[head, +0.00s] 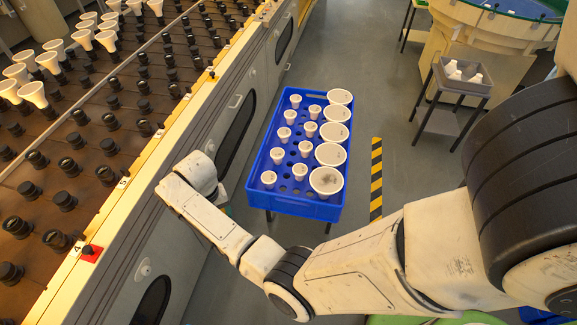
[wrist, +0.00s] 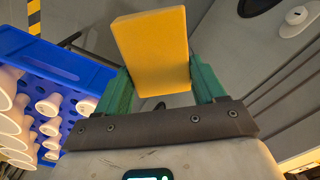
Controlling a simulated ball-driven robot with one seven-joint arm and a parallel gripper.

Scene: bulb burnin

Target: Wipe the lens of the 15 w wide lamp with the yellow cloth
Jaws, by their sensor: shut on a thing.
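My gripper (wrist: 162,80) has green fingers shut on the yellow cloth (wrist: 152,45), a flat folded-looking pad, in the wrist view. In the head view my gripper is mostly hidden behind my wrist, left of the blue crate (head: 293,209). The crate holds lamps standing lens up. A row of wide lamps lines its right side, and the nearest wide lamp (head: 326,181) has a dark smudge on its lens. The wide lamps behind it, such as this one (head: 330,154), look cleaner. I cannot read wattage marks, so I cannot tell which is 15 w.
Small lamps (head: 269,178) fill the crate's left and middle. The burn-in rack (head: 90,150) with sockets and several white lamps runs along the left. A grey bin (head: 463,76) on a stand is at the upper right. Open floor (head: 400,165) lies right of the crate.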

